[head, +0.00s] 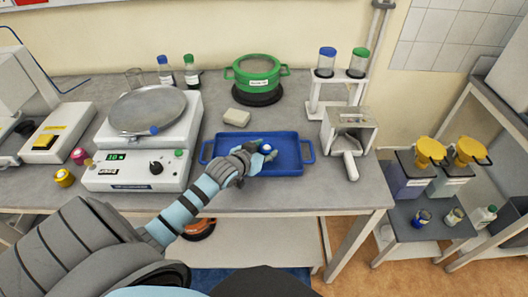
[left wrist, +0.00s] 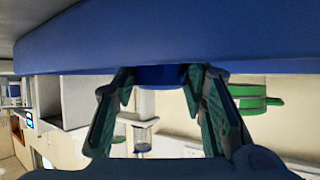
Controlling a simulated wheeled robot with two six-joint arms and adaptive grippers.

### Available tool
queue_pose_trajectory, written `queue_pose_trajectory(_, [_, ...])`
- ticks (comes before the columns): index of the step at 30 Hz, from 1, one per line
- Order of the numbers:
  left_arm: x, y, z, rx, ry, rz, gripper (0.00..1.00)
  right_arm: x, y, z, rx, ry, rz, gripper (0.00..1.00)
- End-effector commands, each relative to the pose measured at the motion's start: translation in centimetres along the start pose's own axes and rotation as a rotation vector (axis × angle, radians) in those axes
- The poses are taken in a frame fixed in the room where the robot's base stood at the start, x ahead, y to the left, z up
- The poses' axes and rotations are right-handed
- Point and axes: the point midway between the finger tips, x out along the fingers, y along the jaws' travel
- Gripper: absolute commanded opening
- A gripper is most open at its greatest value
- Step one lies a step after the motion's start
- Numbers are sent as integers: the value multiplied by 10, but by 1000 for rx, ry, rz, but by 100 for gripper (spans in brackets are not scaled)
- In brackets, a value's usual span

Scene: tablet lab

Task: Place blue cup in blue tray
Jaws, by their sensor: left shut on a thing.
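The blue tray (head: 288,138) lies on the grey bench, with a handle at each end. My left gripper (head: 266,152) is over the tray's left-middle part. It is shut on a small blue cup (head: 265,148), which shows a pale spot and is mostly hidden by the fingers. In the left wrist view, which is upside down, a blue piece of the cup (left wrist: 161,75) sits between the fingertips (left wrist: 160,88). The tray's blue side (left wrist: 160,40) fills the top there. I cannot tell whether the cup touches the tray floor. My right gripper is not in view.
A balance (head: 140,155) with a round pan stands left of the tray. A green pot (head: 256,72) and a pale block (head: 237,117) are behind it. A grey metal device (head: 348,135) stands close on the right. The tray's right part is clear.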

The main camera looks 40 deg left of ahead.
Motion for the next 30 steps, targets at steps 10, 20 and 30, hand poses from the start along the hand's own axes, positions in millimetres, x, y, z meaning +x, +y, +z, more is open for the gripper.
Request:
queue_pose_trajectory(10, [-1, 0, -2, 0, 1, 0, 58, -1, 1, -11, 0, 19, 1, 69])
queue_pose_trajectory(20, [-7, -1, -2, 2, 0, 0, 58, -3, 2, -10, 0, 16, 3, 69])
queue_pose_trajectory(30, [-88, -1, -4, 6, -2, 1, 58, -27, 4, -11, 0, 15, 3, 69])
